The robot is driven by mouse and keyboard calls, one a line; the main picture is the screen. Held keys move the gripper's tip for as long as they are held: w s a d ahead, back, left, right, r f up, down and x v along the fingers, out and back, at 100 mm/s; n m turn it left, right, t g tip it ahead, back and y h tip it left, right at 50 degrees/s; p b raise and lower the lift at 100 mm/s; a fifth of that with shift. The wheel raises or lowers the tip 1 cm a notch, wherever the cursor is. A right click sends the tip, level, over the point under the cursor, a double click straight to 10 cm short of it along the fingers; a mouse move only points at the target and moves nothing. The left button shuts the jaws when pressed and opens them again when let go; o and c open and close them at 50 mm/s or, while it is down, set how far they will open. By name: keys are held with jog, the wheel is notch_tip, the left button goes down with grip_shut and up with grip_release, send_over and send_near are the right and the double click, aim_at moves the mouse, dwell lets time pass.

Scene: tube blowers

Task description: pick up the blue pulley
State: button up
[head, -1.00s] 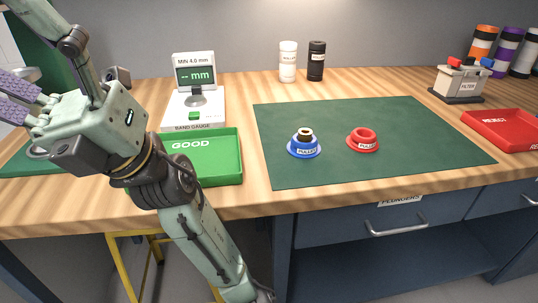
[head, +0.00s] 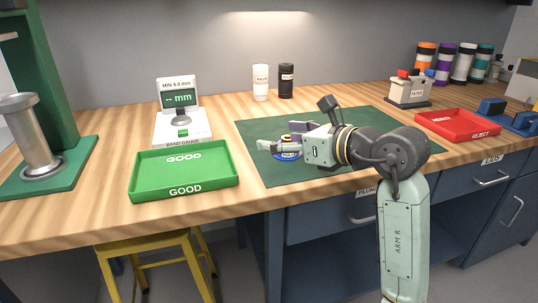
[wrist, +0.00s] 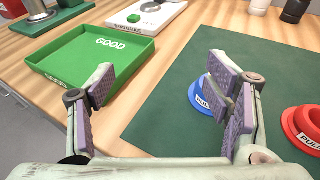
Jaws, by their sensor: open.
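The blue pulley (head: 284,157) sits on the green mat, mostly hidden behind my gripper in the head view. In the wrist view the blue pulley (wrist: 197,92) shows just behind and left of the right finger, which covers part of it. My gripper (head: 279,139) is open and empty above the mat. In the wrist view its fingers (wrist: 162,82) are wide apart, with mat, bare table and the tray's corner visible between them. The black-and-brass part on the pulley's hub is hidden now.
A red pulley (wrist: 302,124) lies on the mat (head: 262,130) to the right of the blue one. The green GOOD tray (head: 185,171) stands left of the mat. The band gauge (head: 181,125) is behind it. A red REJECT tray (head: 457,125) is at the right.

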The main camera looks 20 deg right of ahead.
jog(key=d+f+h, duration=0.1)
jog(key=d, duration=0.1)
jog(key=s+d+m+h, duration=0.1)
jog(key=d, duration=0.2)
jog(key=d+f+m+h, duration=0.1)
jog(key=d, duration=0.2)
jog(key=shift+s+f+h, duration=0.3)
jog(key=shift+s+h, duration=0.1)
jog(key=p+x, duration=0.1)
jog(key=x, duration=0.3)
jog(key=shift+r, duration=0.1)
jog(key=x, duration=0.2)
jog(key=p+x, duration=0.1)
jog(key=x, duration=0.2)
jog(key=shift+w+a+r+p, duration=0.15)
jog(key=shift+w+a+p, duration=0.15)
jog(key=shift+a+p, duration=0.15)
jog(key=shift+w+f, duration=0.25)
jog(key=shift+w, duration=0.05)
jog(key=shift+a, duration=0.1)
jog(key=c, duration=1.2)
jog(key=shift+r, duration=0.1)
jog(key=shift+c, duration=0.3)
